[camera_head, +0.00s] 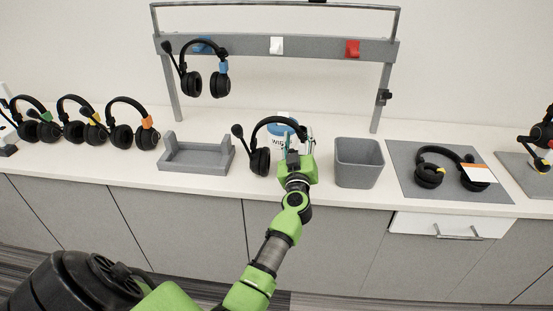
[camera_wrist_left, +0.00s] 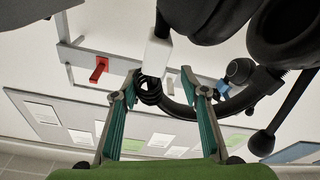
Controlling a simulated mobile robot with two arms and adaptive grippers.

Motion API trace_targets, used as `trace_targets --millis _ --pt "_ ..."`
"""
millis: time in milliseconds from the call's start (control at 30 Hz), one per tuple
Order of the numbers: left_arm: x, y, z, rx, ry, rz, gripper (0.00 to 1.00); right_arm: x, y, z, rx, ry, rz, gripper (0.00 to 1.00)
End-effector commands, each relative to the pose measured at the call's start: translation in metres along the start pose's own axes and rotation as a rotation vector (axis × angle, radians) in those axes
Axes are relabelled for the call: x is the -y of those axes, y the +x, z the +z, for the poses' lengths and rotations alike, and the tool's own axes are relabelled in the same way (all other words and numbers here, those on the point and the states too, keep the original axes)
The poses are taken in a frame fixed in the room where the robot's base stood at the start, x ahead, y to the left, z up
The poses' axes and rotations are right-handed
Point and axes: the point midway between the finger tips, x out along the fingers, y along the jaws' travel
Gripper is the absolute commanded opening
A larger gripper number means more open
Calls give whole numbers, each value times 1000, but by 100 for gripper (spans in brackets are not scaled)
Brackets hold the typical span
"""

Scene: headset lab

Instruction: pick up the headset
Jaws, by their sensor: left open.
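A black headset (camera_head: 260,161) stands on the counter in front of a white wipes tub, its boom microphone up to the left. My left gripper (camera_head: 293,158) is at its right side, by the headband, and hides its right part. In the left wrist view the open left gripper (camera_wrist_left: 164,95) has the headset's dark headband (camera_wrist_left: 239,103) crossing at and beyond its fingertips. The ear cups (camera_wrist_left: 284,30) fill the top right there. I cannot tell whether the fingers touch it. My right gripper is not in view.
Another headset (camera_head: 219,84) hangs on the rack (camera_head: 319,46). Several headsets stand at the left, and one (camera_head: 429,176) lies on a grey mat (camera_head: 404,158). A grey tray (camera_head: 198,166) and grey bin (camera_head: 359,176) flank the gripper. The wipes tub (camera_head: 281,131) is close behind.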

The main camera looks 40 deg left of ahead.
Motion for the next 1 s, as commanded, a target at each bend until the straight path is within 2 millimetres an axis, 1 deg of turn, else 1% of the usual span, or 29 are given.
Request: trace_targets --millis 67,167,200,233,533,667,833,967,1000 --pt "0 0 0 0 0 0 41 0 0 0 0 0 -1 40" --pt "0 0 0 0 0 0 18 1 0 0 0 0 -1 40" --pt "0 0 0 0 0 0 7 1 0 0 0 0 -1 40" --pt "0 0 0 0 0 0 0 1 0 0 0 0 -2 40" --pt "-1 0 -1 0 -1 0 0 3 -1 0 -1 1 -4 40" --pt "-2 0 -4 0 -1 0 0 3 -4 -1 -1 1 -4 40" --pt "-7 2 -18 -1 -3 1 0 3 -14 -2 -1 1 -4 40" --pt "-14 5 -38 -3 -3 1 0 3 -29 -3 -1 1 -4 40" --pt "-13 0 -44 -1 -2 0 0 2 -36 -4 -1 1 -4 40"
